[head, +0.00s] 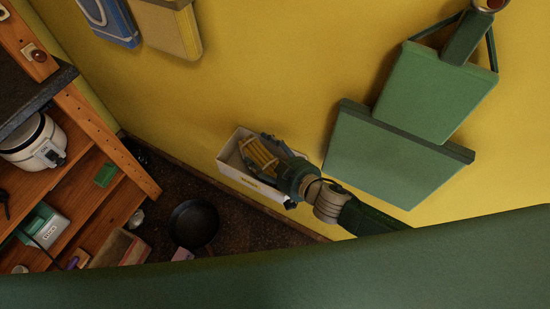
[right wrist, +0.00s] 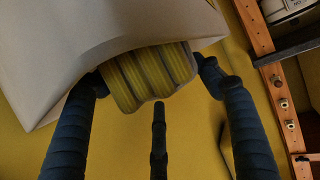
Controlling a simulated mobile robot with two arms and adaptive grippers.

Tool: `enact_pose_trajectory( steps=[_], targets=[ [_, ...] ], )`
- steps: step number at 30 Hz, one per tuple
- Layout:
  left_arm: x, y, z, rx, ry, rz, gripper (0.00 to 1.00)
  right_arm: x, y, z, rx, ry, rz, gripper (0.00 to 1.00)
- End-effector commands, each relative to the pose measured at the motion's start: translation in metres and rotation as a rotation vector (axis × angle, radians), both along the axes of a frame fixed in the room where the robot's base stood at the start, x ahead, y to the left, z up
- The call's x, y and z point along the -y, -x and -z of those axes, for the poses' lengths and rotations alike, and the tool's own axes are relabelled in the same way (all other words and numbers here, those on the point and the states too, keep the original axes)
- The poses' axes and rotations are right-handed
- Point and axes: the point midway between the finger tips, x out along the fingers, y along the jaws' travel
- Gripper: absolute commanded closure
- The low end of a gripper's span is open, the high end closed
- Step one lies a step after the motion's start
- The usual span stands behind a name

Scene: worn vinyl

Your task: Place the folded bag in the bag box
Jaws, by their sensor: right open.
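The folded bag (head: 262,153) is yellow with darker stripes. In the head view it shows at the mouth of the white bag box (head: 232,172), within its outline. My right gripper (head: 267,160) reaches into the box area from the right, and its fingers partly hide the bag. In the right wrist view the bag (right wrist: 148,72) lies against the pale box (right wrist: 80,35), with one end sticking out past the box's edge. My right gripper's fingers (right wrist: 152,78) stand open, one on each side of the bag; I cannot tell whether they touch it. My left gripper is out of view.
A wooden shelf (head: 92,125) with a rice cooker (head: 35,142) stands at the left. A dark pan (head: 194,224) lies below the box.

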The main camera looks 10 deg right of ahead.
Motion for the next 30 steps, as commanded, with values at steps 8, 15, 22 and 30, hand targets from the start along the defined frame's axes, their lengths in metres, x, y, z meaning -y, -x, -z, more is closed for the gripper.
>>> enact_pose_trajectory(
  steps=[8, 15, 22, 30],
  targets=[
    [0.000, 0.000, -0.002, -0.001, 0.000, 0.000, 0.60, 0.025, 0.040, -0.023, -0.003, 0.002, 0.000, 0.35],
    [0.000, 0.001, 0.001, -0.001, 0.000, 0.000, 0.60, 0.048, 0.078, -0.042, -0.001, 0.002, 0.000, 0.35],
    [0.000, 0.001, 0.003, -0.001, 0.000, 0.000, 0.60, 0.058, 0.093, -0.052, 0.002, 0.001, 0.000, 0.35],
    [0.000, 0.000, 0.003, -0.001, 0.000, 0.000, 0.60, 0.058, 0.094, -0.053, 0.003, 0.001, 0.000, 0.35]
  ],
)
